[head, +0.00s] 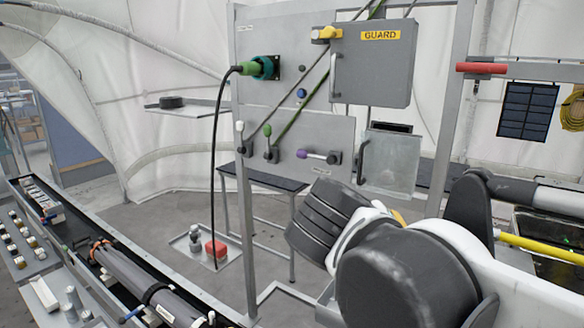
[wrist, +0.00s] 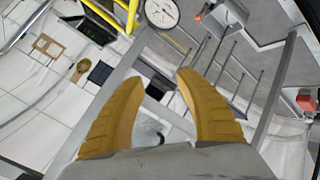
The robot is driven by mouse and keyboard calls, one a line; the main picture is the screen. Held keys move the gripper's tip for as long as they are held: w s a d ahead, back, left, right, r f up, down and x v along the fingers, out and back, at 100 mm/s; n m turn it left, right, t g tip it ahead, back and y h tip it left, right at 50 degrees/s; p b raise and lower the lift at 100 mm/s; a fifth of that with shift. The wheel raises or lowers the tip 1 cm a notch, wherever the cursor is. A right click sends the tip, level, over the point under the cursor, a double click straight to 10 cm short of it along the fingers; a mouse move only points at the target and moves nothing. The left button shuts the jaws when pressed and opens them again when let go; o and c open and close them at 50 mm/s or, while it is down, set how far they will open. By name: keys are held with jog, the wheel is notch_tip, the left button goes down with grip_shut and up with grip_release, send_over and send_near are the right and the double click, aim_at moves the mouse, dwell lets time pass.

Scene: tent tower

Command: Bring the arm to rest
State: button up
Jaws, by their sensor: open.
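My gripper (wrist: 162,115) shows in the wrist view with its two yellow-brown fingers spread apart and nothing between them. In that view the scene appears tilted, with the tent wall, frame bars and a dial gauge beyond the fingers. In the head view my grey and white arm (head: 410,270) fills the lower right, in front of the metal panel frame. The fingers cannot be made out clearly in the head view.
A panel (head: 290,60) carries a grey GUARD box (head: 372,65), a green plug (head: 262,68) with a hanging black cable, and several levers. A red handle (head: 482,68) is at right. A long bench (head: 130,262) with pipes runs along the left. Grey floor shows between.

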jog(key=s+d+f+m+y+b, duration=0.1)
jog(key=s+f+y+b, duration=0.1)
jog(key=f+b, duration=0.5)
jog(key=s+d+f+g+y+b, duration=0.1)
jog(key=s+f+b, duration=0.4)
jog(key=f, duration=1.5)
jog(key=s+d+f+m+g+y+b, duration=0.1)
jog(key=s+f+y+b, duration=0.2)
jog(key=f+b, duration=0.6)
notch_tip(320, 180, down, 5)
jog(key=shift+s+d+f+m, duration=0.15)
jog(key=shift+s+m, duration=0.15)
jog(key=shift+s, duration=0.25)
